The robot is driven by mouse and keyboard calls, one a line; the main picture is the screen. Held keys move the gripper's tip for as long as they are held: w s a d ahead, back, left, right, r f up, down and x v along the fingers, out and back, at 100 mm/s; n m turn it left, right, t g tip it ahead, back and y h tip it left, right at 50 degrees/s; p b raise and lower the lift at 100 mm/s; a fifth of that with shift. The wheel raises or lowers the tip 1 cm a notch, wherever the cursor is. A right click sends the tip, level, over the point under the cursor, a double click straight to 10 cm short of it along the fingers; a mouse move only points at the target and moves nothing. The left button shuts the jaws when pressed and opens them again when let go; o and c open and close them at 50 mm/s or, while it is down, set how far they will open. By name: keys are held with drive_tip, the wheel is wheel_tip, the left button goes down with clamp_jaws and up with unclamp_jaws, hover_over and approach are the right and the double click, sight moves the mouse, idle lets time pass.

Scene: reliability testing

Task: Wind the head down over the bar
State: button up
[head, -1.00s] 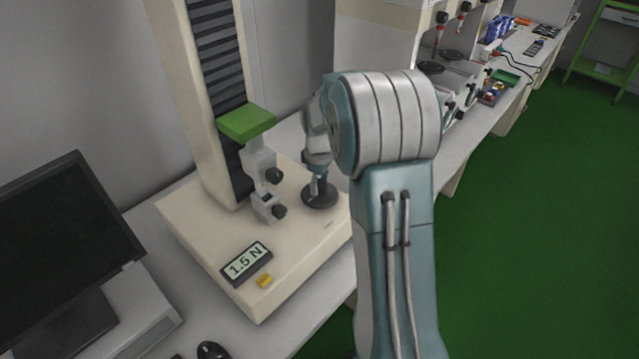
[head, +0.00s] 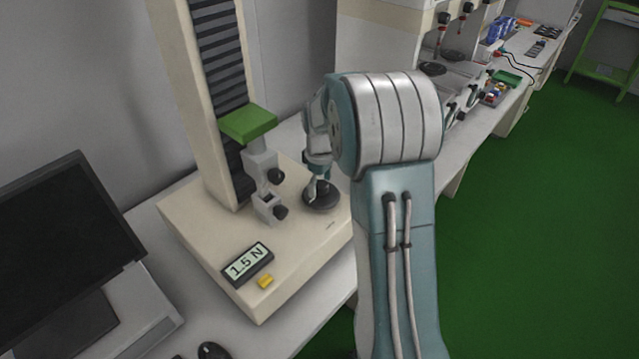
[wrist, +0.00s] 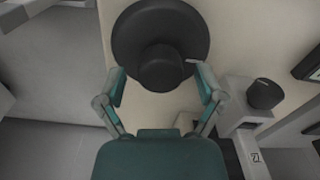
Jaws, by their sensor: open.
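The test stand's green-topped head (head: 249,122) sits on the ribbed column, with an upper clamp (head: 262,165) under it. A lower clamp (head: 268,208) stands just below; a separate bar between them cannot be made out. The black handwheel (head: 322,196) lies on the stand's base, right of the clamps. My gripper (head: 316,192) is over the handwheel, partly hidden by my arm. In the wrist view my gripper (wrist: 162,86) is open, with the raised hub (wrist: 163,68) of the handwheel just ahead between the fingertips. The display (head: 247,264) reads 1.5 N.
A yellow button (head: 265,281) is beside the display. A monitor (head: 70,250) and a mouse (head: 212,350) are on the left of the bench. Other equipment stands along the bench at the back right. Green floor (head: 540,230) is clear to the right.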

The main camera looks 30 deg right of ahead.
sight(320, 183)
wheel_tip(320, 183, up, 12)
idle(0.4)
drive_tip(key=shift+w, duration=0.1)
drive_tip(key=s+a+r+m+t, duration=0.1)
drive_tip(key=s+a+r+m, duration=0.1)
drive_tip(key=s+a+r, duration=0.3)
drive_tip(key=s+a+r+m+t, duration=0.1)
drive_tip(key=s+a+r+t, duration=0.2)
drive_tip(key=s, duration=0.5)
drive_tip(key=s+a+f+m, duration=0.1)
drive_tip(key=s+a, duration=0.2)
drive_tip(key=s, duration=0.3)
drive_tip(key=s+a+f+m+t, duration=0.1)
drive_tip(key=s+a+f+m, duration=0.1)
drive_tip(key=s, duration=0.5)
drive_tip(key=shift+a+t, duration=0.3)
drive_tip(key=shift+a, duration=0.45)
drive_tip(key=shift+r, duration=0.1)
